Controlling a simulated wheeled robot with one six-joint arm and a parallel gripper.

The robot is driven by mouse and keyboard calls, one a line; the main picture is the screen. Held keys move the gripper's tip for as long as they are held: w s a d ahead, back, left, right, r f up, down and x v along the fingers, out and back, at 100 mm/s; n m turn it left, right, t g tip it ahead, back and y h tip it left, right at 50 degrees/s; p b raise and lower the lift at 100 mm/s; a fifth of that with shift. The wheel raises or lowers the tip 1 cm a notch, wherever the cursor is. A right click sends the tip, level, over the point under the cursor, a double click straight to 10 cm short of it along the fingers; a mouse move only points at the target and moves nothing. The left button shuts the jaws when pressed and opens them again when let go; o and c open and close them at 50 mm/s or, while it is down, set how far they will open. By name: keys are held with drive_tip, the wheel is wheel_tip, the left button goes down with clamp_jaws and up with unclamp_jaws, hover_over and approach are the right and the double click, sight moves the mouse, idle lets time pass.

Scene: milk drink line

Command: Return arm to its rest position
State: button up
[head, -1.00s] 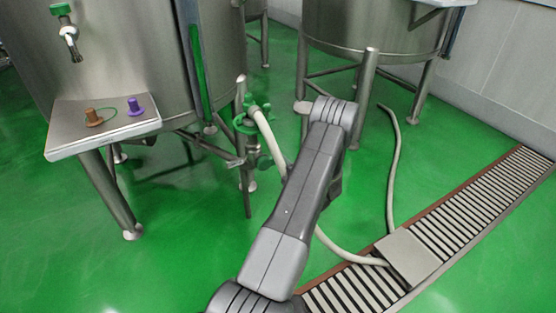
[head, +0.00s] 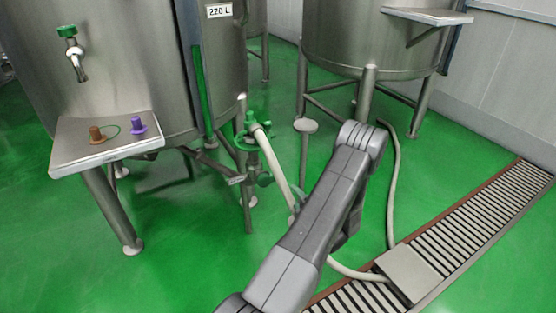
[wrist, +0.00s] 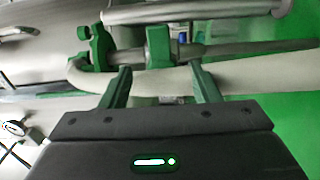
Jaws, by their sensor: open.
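My gripper (wrist: 160,76) shows in the wrist view with its two fingers apart and nothing held between them. Behind the fingertips, a pale hose (wrist: 255,82) and a green valve fitting (wrist: 97,48) cross the picture; whether a finger touches them I cannot tell. In the head view my grey arm reaches from the bottom edge up to the middle right. My gripper is hidden there.
A steel tank with a 220 L label (head: 219,11) stands at left, with a green-handled tap (head: 73,52) and a small shelf (head: 75,165). A green valve (head: 252,138) and a hose (head: 394,185) are close to my arm. A floor drain (head: 490,215) runs at right.

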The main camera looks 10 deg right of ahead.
sight(279, 177)
drive_tip(key=b+x, duration=0.2)
drive_tip(key=x, duration=1.1)
drive_tip(key=shift+w+a, duration=0.1)
drive_tip(key=shift+w, duration=0.15)
drive_tip(key=shift+s, duration=0.1)
drive_tip(key=p+v, duration=0.2)
drive_tip(key=v, duration=1.1)
drive_tip(key=b+x, duration=0.2)
drive_tip(key=x, duration=1.1)
drive_tip(key=shift+w+a+b, duration=0.1)
drive_tip(key=shift+w+b, duration=0.2)
drive_tip(key=shift+s+r+n, duration=0.2)
drive_tip(key=shift+r+n, duration=0.25)
drive_tip(key=shift+n, duration=0.25)
drive_tip(key=shift+r+n, duration=0.15)
drive_tip(key=shift+n, duration=0.35)
